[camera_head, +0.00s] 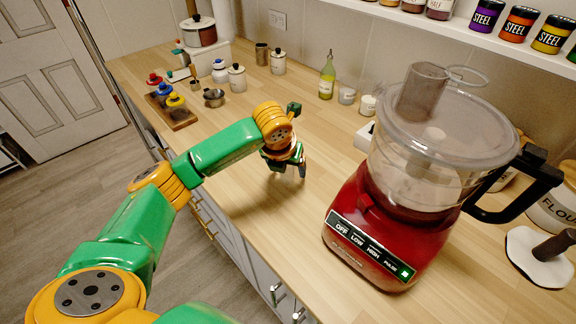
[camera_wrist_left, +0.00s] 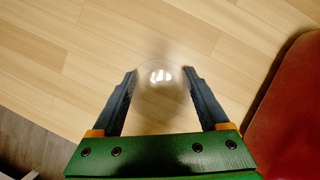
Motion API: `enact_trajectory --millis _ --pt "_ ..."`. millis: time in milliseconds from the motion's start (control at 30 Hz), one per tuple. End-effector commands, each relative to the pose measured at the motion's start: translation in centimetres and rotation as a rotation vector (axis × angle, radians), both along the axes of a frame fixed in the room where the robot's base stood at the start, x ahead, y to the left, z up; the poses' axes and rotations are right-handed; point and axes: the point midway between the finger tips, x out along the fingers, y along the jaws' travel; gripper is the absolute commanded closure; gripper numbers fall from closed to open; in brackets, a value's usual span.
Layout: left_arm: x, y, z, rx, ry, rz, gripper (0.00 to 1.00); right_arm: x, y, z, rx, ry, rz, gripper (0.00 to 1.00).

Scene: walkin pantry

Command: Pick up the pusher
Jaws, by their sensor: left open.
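My left gripper (camera_head: 290,168) is low over the wooden counter, left of the red food processor. In the left wrist view its two dark fingers (camera_wrist_left: 162,75) are spread apart. A clear, round, see-through object (camera_wrist_left: 164,92) shows between the fingers with a bright glint on it. It looks like the pusher, but its outline is faint. I cannot tell whether the fingers touch it. In the head view I cannot make it out by the gripper. My right gripper is not in view.
The food processor (camera_head: 370,232), with a clear bowl and a black handle, stands to the right of my gripper. A white disc with a dark handle (camera_head: 537,262) lies at far right. Jars and bottles line the wall. The counter (camera_head: 270,217) around my gripper is mostly bare.

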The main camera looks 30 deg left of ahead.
Motion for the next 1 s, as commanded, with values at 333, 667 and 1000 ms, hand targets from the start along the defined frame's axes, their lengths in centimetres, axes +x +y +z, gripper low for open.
enact_trajectory --millis 333,667,1000 --pt "0.0 0.0 0.0 -0.001 0.000 0.000 0.87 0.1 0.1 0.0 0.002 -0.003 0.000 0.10" --pt "0.1 0.0 0.5 0.000 -0.003 0.000 0.90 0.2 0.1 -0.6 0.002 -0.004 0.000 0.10" --pt "-4.3 -0.5 8.6 0.003 -0.011 -0.004 0.90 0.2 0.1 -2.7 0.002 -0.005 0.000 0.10"
